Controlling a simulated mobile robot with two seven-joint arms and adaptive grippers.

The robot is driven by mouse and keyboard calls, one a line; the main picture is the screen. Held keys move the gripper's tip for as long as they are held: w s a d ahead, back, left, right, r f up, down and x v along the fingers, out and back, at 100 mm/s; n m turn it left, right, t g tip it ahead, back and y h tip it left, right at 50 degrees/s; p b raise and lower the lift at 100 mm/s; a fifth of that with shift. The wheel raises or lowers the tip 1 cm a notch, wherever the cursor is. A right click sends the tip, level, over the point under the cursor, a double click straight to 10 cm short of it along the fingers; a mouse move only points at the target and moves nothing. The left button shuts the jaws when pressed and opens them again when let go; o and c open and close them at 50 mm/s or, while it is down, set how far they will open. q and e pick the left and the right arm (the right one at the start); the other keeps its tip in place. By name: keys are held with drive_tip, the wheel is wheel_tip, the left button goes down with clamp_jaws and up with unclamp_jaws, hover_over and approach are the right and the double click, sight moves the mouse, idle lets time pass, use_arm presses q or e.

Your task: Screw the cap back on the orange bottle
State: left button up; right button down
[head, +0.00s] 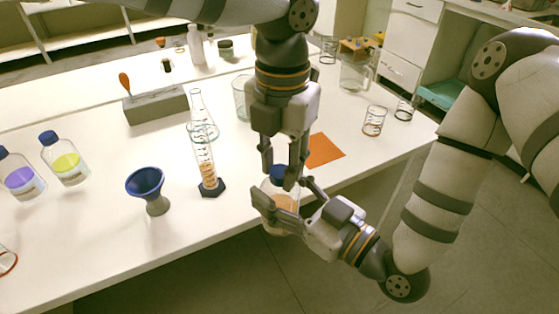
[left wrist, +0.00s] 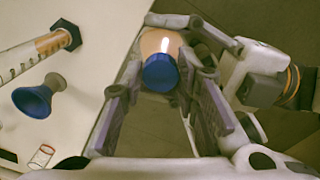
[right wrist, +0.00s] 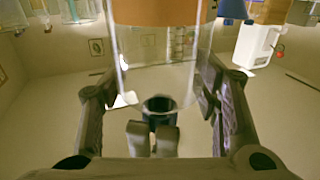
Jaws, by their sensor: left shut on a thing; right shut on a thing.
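The orange bottle (head: 284,201) is clear, with orange liquid, and is held upright just off the table's front edge. My right gripper (head: 284,209) is shut on its body from the right. The blue cap (head: 279,172) is at the top of the bottle, between the fingers of my left gripper (head: 283,178), which points down and is shut on it. The cap also shows in the left wrist view (left wrist: 160,74). In the right wrist view, the cap (right wrist: 160,106) looks lined up with the bottle's neck; I cannot tell how far it is screwed on.
An orange mat (head: 324,151) lies bare on the table behind the bottle. A graduated cylinder (head: 206,162) and a blue funnel (head: 146,183) stand to the left. Yellow (head: 66,164) and purple (head: 21,180) bottles stand farther left. Beakers (head: 373,121) stand at the right.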

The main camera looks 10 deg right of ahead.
use_arm(q)
drive_tip(key=m, duration=0.4)
drive_tip(key=o, duration=0.7)
drive_tip(key=shift+r, duration=0.1)
wheel_tip(320, 180, up, 4)
drive_tip(key=shift+r, duration=0.2)
drive_tip(key=shift+c, duration=0.3)
